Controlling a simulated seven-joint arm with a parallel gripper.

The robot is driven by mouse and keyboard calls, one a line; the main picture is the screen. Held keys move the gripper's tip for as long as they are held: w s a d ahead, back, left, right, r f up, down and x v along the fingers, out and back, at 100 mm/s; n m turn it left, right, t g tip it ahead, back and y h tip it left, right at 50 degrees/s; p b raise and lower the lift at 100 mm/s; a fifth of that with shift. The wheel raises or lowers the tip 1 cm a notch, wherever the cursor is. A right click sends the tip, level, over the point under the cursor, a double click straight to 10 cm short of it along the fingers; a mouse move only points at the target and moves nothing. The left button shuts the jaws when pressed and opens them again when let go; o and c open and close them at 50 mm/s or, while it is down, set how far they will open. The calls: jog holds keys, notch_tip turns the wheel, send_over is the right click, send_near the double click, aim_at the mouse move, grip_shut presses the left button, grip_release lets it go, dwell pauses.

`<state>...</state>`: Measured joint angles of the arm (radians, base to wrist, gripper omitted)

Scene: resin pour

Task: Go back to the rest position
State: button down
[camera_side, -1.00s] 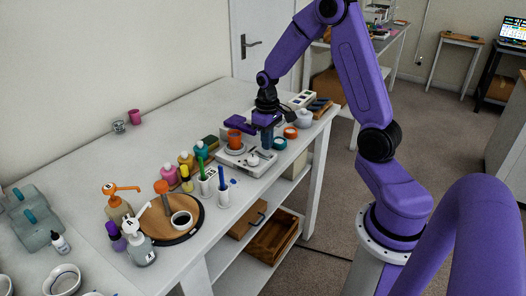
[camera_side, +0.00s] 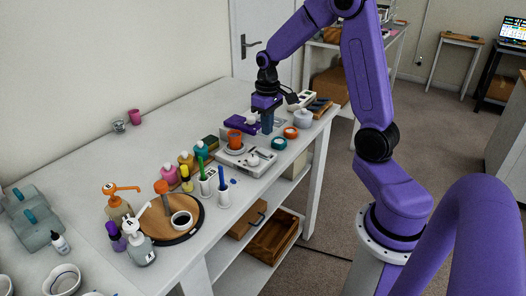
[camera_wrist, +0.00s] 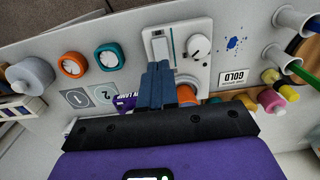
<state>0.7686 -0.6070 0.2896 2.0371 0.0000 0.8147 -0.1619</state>
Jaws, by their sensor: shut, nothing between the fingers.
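My gripper (camera_side: 267,128) has a purple body and blue-grey fingers. In the side view it hangs above the table, fingers pointing down, close to the white scale-like device (camera_side: 260,165) and the orange cup (camera_side: 235,137). In the wrist view the fingers (camera_wrist: 157,72) are together with nothing between them. They overlap part of the white device (camera_wrist: 200,28) with its knob, and the orange cup (camera_wrist: 187,95) shows just beside them. The gap between fingertips and table is hard to judge.
A purple UV lamp (camera_side: 240,122) lies behind the cup. Several bottles, pen holders and a round wooden board (camera_side: 158,226) are to the left. The table's back left is mostly clear.

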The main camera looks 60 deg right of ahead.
jog(key=shift+a, duration=0.1)
jog(key=s+a+r+n, duration=0.2)
jog(key=s+a+n, duration=0.2)
jog(key=s+a, duration=0.45)
jog(key=s+a+r+n, duration=0.2)
jog(key=s+a+n, duration=0.4)
jog(key=a, duration=0.4)
jog(key=s+a+n, duration=0.1)
jog(key=s+n, duration=0.1)
jog(key=s, duration=0.8)
jog(key=shift+s+r+n, duration=0.2)
jog(key=shift+s+n, duration=0.1)
